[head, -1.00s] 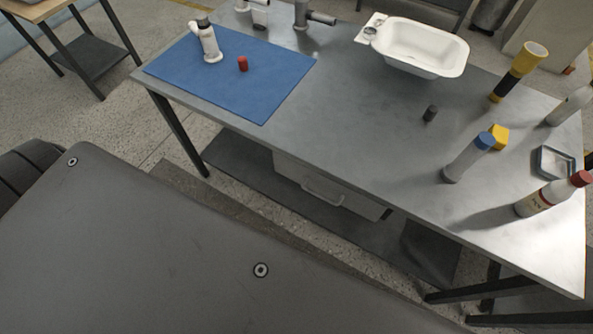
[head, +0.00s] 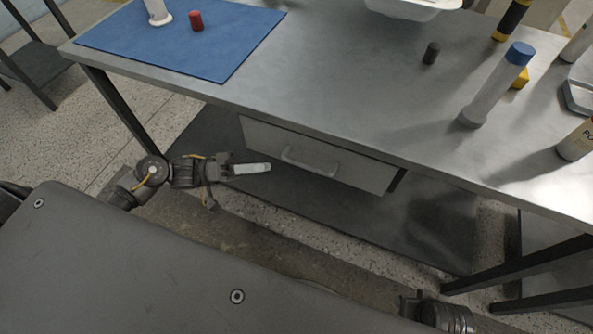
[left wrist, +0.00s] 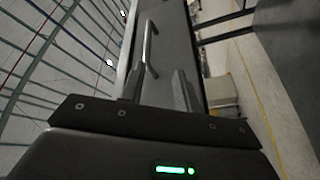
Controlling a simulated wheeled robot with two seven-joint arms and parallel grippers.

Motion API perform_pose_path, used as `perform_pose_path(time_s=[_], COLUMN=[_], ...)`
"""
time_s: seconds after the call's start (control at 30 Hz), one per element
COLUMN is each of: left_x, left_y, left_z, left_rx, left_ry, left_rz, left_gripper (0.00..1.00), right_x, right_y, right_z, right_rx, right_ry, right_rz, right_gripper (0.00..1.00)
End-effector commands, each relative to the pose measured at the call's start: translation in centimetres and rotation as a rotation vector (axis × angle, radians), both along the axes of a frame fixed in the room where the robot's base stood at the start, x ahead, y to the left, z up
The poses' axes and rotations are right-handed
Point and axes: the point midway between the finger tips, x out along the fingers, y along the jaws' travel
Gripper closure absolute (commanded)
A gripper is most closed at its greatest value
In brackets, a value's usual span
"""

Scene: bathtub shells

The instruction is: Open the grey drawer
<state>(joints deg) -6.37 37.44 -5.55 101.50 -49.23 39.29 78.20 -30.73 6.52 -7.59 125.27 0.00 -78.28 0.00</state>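The grey drawer (head: 350,172) hangs under the front edge of the metal table and looks shut. Its bar handle (head: 308,163) is on the front face. My left gripper (head: 256,168) is left of the handle, in front of the drawer, and apart from it. In the left wrist view, the two fingers (left wrist: 158,88) are spread with nothing between them. The handle (left wrist: 149,47) shows beyond the fingertips, against the drawer front (left wrist: 174,45). Part of my right arm shows at the bottom right of the head view; its gripper does not show.
The metal table (head: 340,85) carries a blue mat (head: 180,45), a red cap (head: 196,20), a dark cylinder (head: 431,53) and a blue-capped bottle (head: 495,88). A lower shelf (head: 420,225) lies beneath the drawer. Table legs (head: 118,110) stand at the left and right.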

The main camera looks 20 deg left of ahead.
Motion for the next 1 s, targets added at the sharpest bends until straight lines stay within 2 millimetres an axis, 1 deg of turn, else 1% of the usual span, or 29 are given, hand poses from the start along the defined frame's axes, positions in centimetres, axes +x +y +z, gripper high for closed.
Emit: perform_pose_path(time_s=[0.1,0.2,0.37,0.47,0.7,0.8,0.9,1.0], left_x=[-0.5,-0.7,-0.5,-0.2,1.1,1.5,1.9,2.1], left_y=[0.6,0.8,0.2,-1.1,-5.3,-6.9,-8.1,-8.9], left_z=[1.0,1.3,1.5,1.8,2.7,3.1,3.3,3.5], left_rx=[-0.05,-0.066,-0.067,-0.069,-0.069,-0.068,-0.068,-0.067], left_ry=[0.031,0.042,0.041,0.039,0.038,0.039,0.04,0.04], left_rz=[-0.057,-0.074,-0.074,-0.074,-0.073,-0.072,-0.072,-0.071], left_gripper=[0.68,0.68,0.68,0.68,0.68,0.68,0.68,0.68], right_x=[0.0,0.0,0.0,0.0,0.1,0.1,0.1,0.1], right_y=[0.0,0.0,0.0,0.0,0.0,0.0,0.0,0.0], right_z=[0.1,0.2,0.1,0.0,-0.4,-0.4,-0.5,-0.5], right_rx=[0.0,0.0,0.0,0.0,0.0,0.0,0.0,0.0], right_ry=[-0.002,-0.002,-0.002,-0.001,0.002,0.002,0.001,0.001], right_rz=[0.0,0.0,0.0,0.0,0.0,0.0,0.0,0.0], right_gripper=[0.44,0.44,0.44,0.44,0.44,0.44,0.44,0.44])
